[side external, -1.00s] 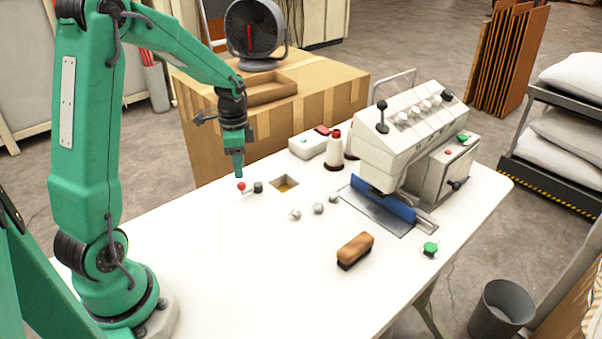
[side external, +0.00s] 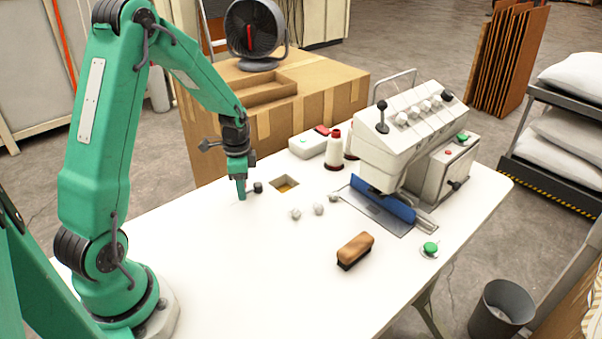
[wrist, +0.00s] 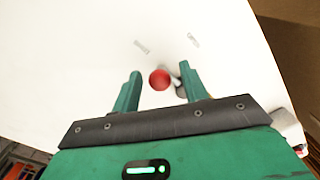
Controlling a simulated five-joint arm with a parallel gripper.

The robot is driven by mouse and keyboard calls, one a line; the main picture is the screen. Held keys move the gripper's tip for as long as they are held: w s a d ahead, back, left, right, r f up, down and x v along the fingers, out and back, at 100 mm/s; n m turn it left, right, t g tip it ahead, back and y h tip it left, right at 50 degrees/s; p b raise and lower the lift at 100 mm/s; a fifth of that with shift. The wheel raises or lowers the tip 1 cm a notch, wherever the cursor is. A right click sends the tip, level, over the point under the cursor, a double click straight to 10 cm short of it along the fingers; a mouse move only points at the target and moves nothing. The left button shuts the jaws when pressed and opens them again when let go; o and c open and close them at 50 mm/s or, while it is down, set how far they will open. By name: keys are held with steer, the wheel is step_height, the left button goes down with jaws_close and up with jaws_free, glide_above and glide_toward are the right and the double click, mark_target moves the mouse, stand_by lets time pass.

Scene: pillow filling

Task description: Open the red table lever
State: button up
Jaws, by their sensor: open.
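The red lever knob (wrist: 160,79) shows in the wrist view between the two fingers of my gripper (wrist: 157,80). The fingers are open, with a gap on both sides of the knob. A dark part of the lever (wrist: 180,90) shows just right of the knob, close to the right finger. In the side view my gripper (side external: 240,190) points down at the table, low over the lever. There the red knob is hidden behind the fingers, and a dark lever piece (side external: 258,187) shows just right of them.
The table's front is clear.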

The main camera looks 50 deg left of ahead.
steer(key=shift+f, duration=0.2)
jaws_close()
